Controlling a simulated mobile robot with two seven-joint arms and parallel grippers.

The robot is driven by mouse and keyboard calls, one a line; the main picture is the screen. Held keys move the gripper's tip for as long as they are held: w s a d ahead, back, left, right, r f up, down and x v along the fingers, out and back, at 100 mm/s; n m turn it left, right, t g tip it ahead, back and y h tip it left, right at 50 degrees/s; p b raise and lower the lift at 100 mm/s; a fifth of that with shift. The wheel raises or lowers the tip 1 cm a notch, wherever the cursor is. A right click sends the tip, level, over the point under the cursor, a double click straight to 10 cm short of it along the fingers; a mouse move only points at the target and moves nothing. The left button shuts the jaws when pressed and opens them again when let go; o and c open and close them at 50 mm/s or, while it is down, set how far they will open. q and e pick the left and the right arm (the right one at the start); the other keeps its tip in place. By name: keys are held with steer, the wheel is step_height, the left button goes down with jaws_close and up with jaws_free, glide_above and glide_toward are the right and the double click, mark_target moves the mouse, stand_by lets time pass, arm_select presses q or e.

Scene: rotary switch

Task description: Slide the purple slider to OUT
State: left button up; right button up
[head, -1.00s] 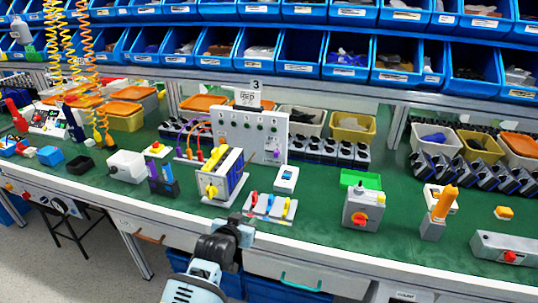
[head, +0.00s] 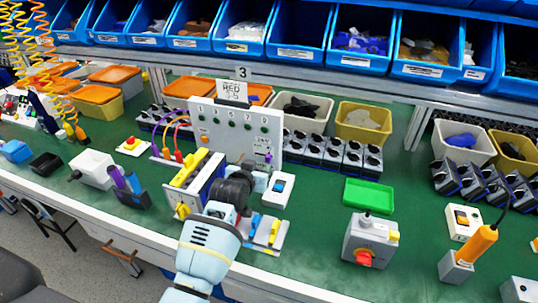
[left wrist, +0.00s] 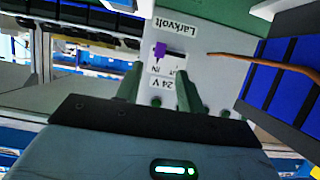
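The purple slider (head: 267,158) is on the lower right of the upright grey panel (head: 222,140). In the left wrist view the purple slider (left wrist: 160,48) stands out from a small labelled plate, just beyond the fingers. IN shows on the plate; the other marking is too small to read surely, and I cannot tell the slider's exact position. My left gripper (left wrist: 158,82) has its two fingers apart with nothing between them. In the head view my left gripper (head: 262,182) is in front of the panel, below the slider, its fingertips hard to make out. My right gripper is not in view.
A blue-and-yellow boxed unit (head: 197,180) stands close left of my left wrist. A white switch block (head: 278,190) is close on the right. An orange cable (left wrist: 265,58) crosses the right of the wrist view. A green tray (head: 368,196) lies farther right.

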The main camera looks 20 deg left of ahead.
mark_target(266, 159)
arm_select(q)
steer(key=b+x, duration=0.1)
steer(key=x, duration=0.4)
steer(key=shift+w+f+b, duration=0.25)
steer(key=shift+b, duration=0.05)
steer(key=shift+x, duration=0.9)
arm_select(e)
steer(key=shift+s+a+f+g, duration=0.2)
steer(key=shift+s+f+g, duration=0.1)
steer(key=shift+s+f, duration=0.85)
arm_select(q)
steer(key=shift+r, duration=0.15)
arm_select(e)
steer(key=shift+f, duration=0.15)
arm_select(q)
jaws_close()
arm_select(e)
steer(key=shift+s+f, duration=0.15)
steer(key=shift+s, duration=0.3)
arm_select(q)
steer(key=shift+a, duration=0.1)
